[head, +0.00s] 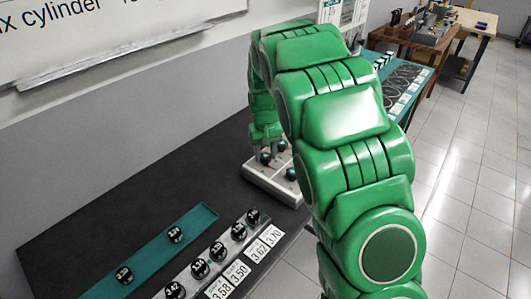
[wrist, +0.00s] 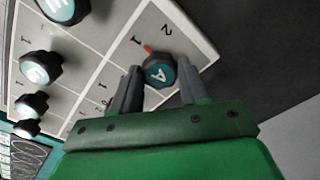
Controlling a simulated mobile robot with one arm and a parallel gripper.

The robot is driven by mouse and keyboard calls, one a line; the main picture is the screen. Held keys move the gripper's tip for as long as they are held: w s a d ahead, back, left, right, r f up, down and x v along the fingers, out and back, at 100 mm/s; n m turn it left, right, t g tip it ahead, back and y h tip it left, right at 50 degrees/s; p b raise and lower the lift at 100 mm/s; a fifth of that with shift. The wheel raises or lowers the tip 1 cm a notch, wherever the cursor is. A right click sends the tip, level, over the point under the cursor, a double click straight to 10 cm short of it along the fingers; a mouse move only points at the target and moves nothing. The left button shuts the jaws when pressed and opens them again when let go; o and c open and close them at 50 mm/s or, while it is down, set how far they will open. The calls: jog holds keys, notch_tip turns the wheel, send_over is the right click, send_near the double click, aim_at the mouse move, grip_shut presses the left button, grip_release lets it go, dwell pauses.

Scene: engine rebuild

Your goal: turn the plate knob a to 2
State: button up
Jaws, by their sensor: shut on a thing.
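Knob A (wrist: 158,73) is a dark round knob with a teal cap lettered A, near a corner of the pale plate (wrist: 200,42). Its red pointer lies between the printed 1 and 2, nearer the 1. My gripper (wrist: 160,76) has one finger on each side of the knob and is shut on it. In the head view my gripper (head: 266,146) reaches down over the plate (head: 262,181), and my green arm hides part of it.
More knobs stand on the plate, one lettered E (wrist: 62,8) and one lettered B (wrist: 40,68). On the dark bench (head: 120,190) in front are a teal tray (head: 150,255) and a rack of numbered black pieces (head: 218,251). Bare dark surface lies beyond the plate's corner.

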aim_at(265, 156)
jog(key=m, duration=0.5)
jog(key=shift+m, duration=0.3)
jog(key=m, duration=0.5)
jog(key=shift+m, duration=0.3)
jog(key=o, duration=1.1)
jog(key=shift+c, duration=0.2)
jog(key=shift+r, duration=0.1)
notch_tip(265, 156, up, 8)
jog(key=shift+f, duration=0.2)
